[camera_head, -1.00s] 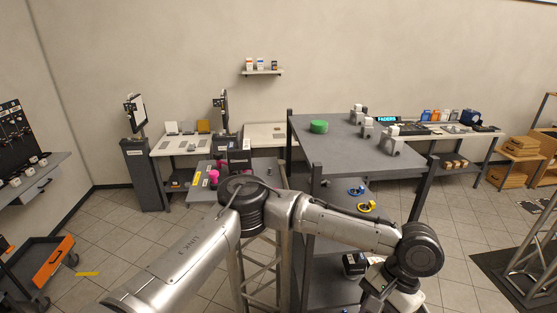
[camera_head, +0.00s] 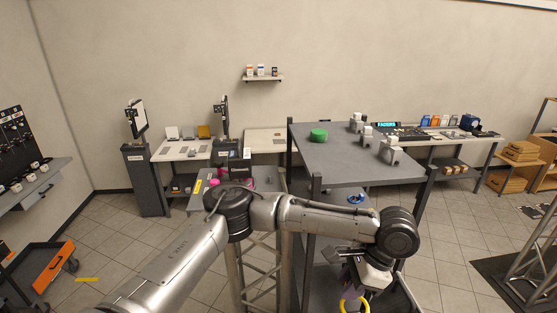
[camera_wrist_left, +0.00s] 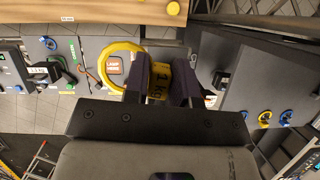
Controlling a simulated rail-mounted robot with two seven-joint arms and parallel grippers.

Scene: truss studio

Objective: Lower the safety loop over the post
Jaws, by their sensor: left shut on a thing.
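A yellow loop (camera_head: 355,303), ring-shaped, hangs at the bottom of the head view below my left wrist. My left gripper (camera_head: 354,287) is shut on it. In the left wrist view, the loop (camera_wrist_left: 108,64) sticks out to the left of the gripper (camera_wrist_left: 160,82). Its yellow part marked "1 kg" lies between the dark fingers. The fingers hide part of it. I cannot pick out the post for certain. My right gripper is in neither view.
A tall grey rack (camera_head: 340,158) stands close beside my arm, with a green roll (camera_head: 319,134) and grey clamps on top. A blue ring (camera_head: 356,198) lies on its lower shelf.

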